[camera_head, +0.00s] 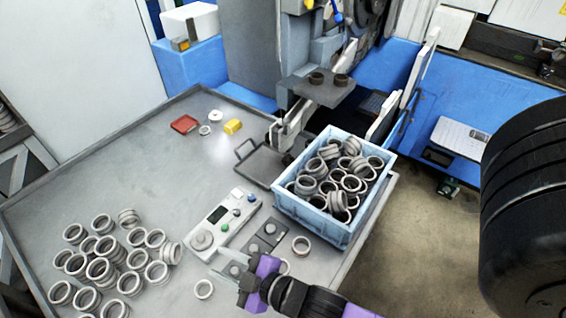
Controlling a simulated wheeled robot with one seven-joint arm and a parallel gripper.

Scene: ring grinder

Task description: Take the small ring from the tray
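My gripper (232,272) is at the bottom centre of the head view, low over the front edge of the grey table, pointing left. Its fingers are small and partly mixed with the dark control box behind, so its opening is unclear. A light blue crate (312,219) full of grey rings stands at the table's right edge, up and right of my gripper. A small red tray (185,124) lies at the back of the table. A small ring (204,130) lies beside it. A flat dark tray with a handle (258,168) sits left of the crate.
Several loose rings (103,268) cover the table's left front. A grinder (255,50) rises at the back. The table's middle is clear.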

